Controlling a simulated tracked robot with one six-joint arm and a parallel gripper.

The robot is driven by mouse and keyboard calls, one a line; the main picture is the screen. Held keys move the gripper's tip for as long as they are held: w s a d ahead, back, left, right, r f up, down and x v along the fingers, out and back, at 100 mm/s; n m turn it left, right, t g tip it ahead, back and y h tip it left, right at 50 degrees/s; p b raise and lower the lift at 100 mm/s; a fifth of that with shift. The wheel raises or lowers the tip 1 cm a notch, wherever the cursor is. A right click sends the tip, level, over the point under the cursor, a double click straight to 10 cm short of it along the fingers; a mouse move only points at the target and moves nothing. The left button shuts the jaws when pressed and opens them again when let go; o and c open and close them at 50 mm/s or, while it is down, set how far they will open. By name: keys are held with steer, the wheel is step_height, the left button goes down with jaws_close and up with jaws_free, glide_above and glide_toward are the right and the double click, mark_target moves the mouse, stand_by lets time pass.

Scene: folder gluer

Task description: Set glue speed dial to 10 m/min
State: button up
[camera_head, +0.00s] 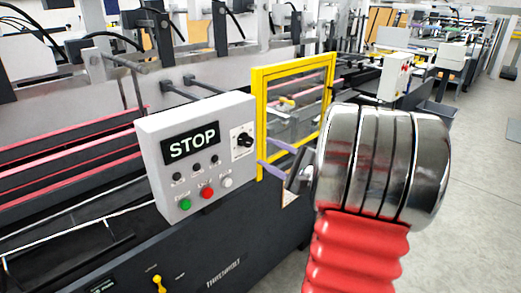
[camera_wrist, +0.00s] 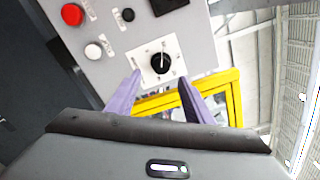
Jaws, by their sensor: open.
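The glue speed dial (camera_head: 244,140) is a black round knob on a white square plate, at the right side of the grey control box (camera_head: 160,140). In the wrist view the dial (camera_wrist: 160,63) shows a white pointer line; the scale marks are too small to read. My gripper (camera_head: 272,157) has two purple fingers, just right of the dial in the head view. In the wrist view my gripper (camera_wrist: 158,85) is open and empty, with its fingertips apart below the dial plate. The fingers do not visibly hold the knob.
The box also carries a STOP display (camera_head: 191,143), a green button (camera_head: 185,204), a red button (camera_head: 207,193), a white button (camera_head: 226,181) and small black knobs. A yellow guard frame (camera_head: 260,125) stands close right of the box. Open floor lies to the far right.

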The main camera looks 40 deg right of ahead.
steer(key=s, duration=0.6)
steer(key=shift+d, duration=0.1)
steer(key=w+a+f+n+g+y, duration=0.1)
steer(key=a+n+g+y, duration=0.25)
steer(key=a, duration=0.85)
steer(key=w+a+f+n+g+y, duration=0.1)
steer(key=w+a+n+g+y, duration=0.25)
steer(key=a, duration=0.85)
steer(key=s+a+f+n+g+h, duration=0.2)
steer(key=s+a+n+g+h, duration=0.3)
steer(key=s+a+n, duration=0.8)
steer(key=s+n+h, duration=0.2)
steer(key=n, duration=0.1)
steer(key=shift+a+f+n+h, duration=0.15)
steer(key=shift+n+h, duration=0.15)
